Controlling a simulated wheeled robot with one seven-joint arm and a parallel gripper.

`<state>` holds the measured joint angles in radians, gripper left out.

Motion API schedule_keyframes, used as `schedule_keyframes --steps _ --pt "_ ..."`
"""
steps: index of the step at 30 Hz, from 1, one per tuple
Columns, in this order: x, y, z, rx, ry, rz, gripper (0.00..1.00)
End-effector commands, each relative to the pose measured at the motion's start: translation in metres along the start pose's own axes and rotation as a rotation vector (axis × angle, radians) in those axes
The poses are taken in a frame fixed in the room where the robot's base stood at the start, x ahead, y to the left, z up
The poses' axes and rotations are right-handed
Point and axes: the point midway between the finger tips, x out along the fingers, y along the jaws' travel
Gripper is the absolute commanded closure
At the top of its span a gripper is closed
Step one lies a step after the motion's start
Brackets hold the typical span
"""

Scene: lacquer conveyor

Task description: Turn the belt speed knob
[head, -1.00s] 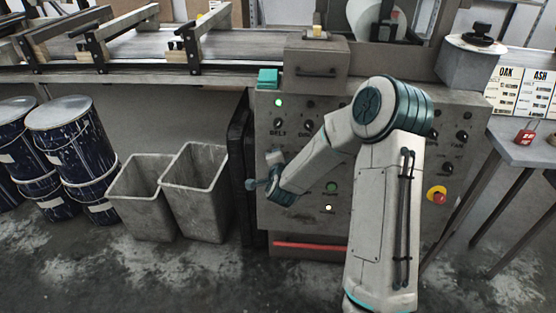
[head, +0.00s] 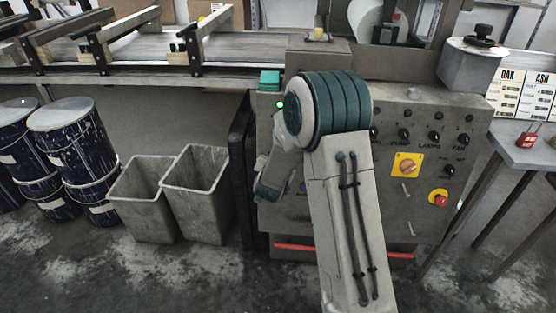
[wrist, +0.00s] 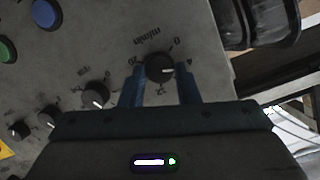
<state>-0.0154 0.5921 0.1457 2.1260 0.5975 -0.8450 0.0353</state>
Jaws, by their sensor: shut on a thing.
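The belt speed knob (wrist: 160,68) is a black round knob with a white pointer line, on the grey control panel (head: 385,212). In the wrist view it sits between the two blue fingers of my gripper (wrist: 160,74), which are shut on it from either side. A printed scale around it shows "m/min" and numbers such as 0, 4, 12 and 20. The pointer line faces right in that view, near the 4.
Other black knobs (wrist: 95,95) sit beside it, with a blue button (wrist: 45,13) and a green button. A yellow-plated switch (head: 407,166) and a red stop button (head: 438,198) are further right. Grey bins (head: 196,188) and blue drums (head: 65,150) stand left of the panel.

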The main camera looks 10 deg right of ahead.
Motion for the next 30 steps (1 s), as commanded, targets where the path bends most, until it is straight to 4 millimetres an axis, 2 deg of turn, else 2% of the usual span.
schedule_keyframes --steps 9,22,23,25,30 --pt "0.0002 -0.0002 0.0005 -0.084 0.004 0.018 0.94" --pt "0.0002 -0.0001 0.0011 -0.092 0.004 0.020 0.94" --pt "0.0002 -0.0001 0.0011 -0.092 0.004 0.020 0.68" --pt "0.0002 -0.0001 0.0011 -0.092 0.004 0.019 0.49" --pt "0.0002 -0.0002 0.0009 -0.092 0.005 0.019 0.49"
